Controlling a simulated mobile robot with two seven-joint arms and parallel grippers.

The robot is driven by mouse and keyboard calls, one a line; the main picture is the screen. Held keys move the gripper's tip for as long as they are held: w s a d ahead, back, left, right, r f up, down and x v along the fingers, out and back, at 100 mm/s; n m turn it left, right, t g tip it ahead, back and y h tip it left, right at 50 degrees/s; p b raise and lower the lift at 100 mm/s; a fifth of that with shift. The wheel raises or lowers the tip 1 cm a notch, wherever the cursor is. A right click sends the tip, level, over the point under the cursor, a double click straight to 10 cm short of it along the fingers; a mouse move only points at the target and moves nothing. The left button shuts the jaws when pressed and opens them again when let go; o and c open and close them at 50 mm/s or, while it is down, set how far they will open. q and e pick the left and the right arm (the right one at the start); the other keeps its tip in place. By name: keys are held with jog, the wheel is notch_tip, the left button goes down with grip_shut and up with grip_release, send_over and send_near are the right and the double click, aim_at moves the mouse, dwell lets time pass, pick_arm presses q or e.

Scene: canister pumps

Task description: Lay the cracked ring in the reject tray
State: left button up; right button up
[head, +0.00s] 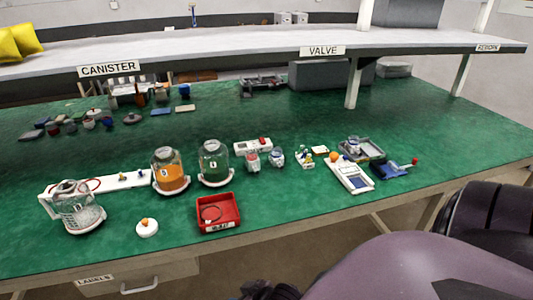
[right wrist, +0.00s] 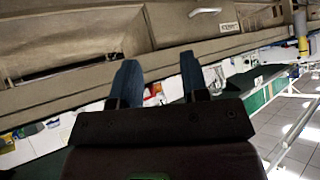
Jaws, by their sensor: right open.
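The red reject tray (head: 232,225) stands near the front edge of the green table, in the middle of the head view. A thin dark ring shape (head: 211,214) lies inside it; a crack cannot be made out at this size. A red ring (head: 88,186) lies on the white strip at the left, partly behind a clear jug. My right gripper (right wrist: 160,82) is open and empty in the right wrist view, below the table's front edge and away from the tray. My left gripper is not in view.
The table just right of the tray is clear. A shelf (head: 250,48) runs above the back.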

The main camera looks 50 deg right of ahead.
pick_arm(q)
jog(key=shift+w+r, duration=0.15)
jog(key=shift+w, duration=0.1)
pick_arm(e)
jog(key=s+d+r+n+t+h, duration=0.1)
jog(key=s+d+t, duration=0.1)
jog(key=s, duration=0.5)
jog(key=shift+r+h, duration=0.3)
jog(key=shift+h, duration=0.1)
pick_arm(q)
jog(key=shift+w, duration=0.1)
pick_arm(e)
jog(key=shift+w, duration=0.15)
